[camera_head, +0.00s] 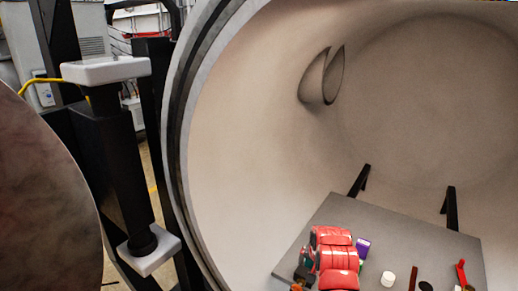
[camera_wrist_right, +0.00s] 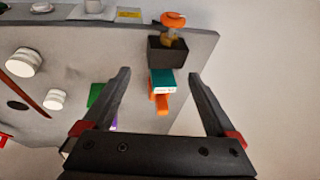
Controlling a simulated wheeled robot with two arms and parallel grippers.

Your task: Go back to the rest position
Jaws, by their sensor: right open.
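My right gripper (camera_wrist_right: 160,74) shows in the right wrist view with its two dark fingers wide apart and nothing held between them. Past the fingertips lies a grey plate (camera_wrist_right: 205,45) with small objects on it. A teal block (camera_wrist_right: 162,80) and an orange piece (camera_wrist_right: 161,103) appear in the gap between the fingers. The gripper itself is not clear there. My left gripper is in neither view.
The round pale furnace chamber (camera_head: 250,130) surrounds the plate, its thick rim at left. A dark box with an orange top (camera_wrist_right: 167,50) stands near the plate's edge. White cylinders (camera_head: 388,280), a purple item (camera_head: 363,247) and a dark red rod (camera_head: 413,277) lie around.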

